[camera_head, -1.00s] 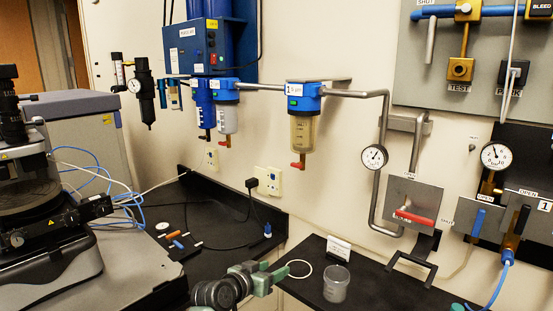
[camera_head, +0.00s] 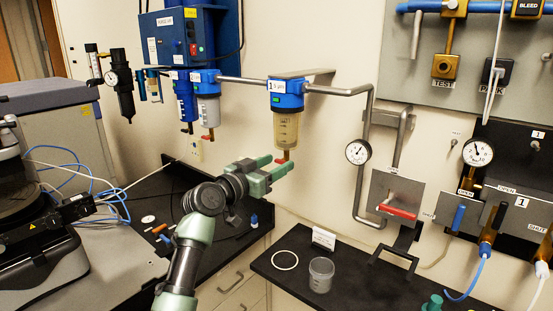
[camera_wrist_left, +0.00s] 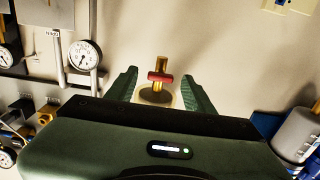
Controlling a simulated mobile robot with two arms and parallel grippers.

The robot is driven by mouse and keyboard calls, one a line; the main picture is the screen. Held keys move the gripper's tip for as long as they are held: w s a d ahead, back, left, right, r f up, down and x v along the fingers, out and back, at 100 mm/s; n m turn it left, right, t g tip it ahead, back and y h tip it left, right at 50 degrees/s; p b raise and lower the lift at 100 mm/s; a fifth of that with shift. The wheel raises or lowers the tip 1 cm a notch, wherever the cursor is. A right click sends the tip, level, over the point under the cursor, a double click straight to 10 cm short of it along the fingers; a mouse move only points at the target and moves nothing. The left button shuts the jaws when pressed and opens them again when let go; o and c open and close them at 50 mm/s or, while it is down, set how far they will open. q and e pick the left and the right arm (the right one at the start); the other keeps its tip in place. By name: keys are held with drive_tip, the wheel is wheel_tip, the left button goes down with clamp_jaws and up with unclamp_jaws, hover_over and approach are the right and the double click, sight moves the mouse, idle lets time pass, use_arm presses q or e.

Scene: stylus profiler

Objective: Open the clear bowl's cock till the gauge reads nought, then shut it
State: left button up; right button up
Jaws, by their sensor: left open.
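The clear bowl (camera_head: 286,130) hangs under a blue filter head marked 1 (camera_head: 286,95) on the wall pipe. Its cock (camera_head: 285,155), with a small red handle, sticks out below it. In the left wrist view the red cross handle (camera_wrist_left: 160,77) on a brass stem lies between the fingers, with a gap on each side. My left gripper (camera_head: 281,166) is open at the cock, apparently touching nothing. A round gauge (camera_head: 358,152) sits on the pipe to the right; it also shows in the left wrist view (camera_wrist_left: 84,55). Its needle is too small to read surely. My right gripper is out of view.
Two other filter bowls (camera_head: 208,110) hang to the left. A red-handled valve (camera_head: 397,211) and another gauge (camera_head: 478,152) are on the right. A clear cup (camera_head: 321,275) and a white ring (camera_head: 285,260) are on the black shelf below.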

use_arm(q)
drive_tip(key=shift+w+d, duration=0.2)
drive_tip(key=shift+w, duration=0.1)
clamp_jaws()
drive_tip(key=n, duration=0.2)
drive_tip(key=shift+n, duration=0.4)
drive_tip(key=shift+f+n+p, duration=0.1)
drive_tip(key=shift+n+p, duration=0.25)
drive_tip(key=shift+n, duration=1.65)
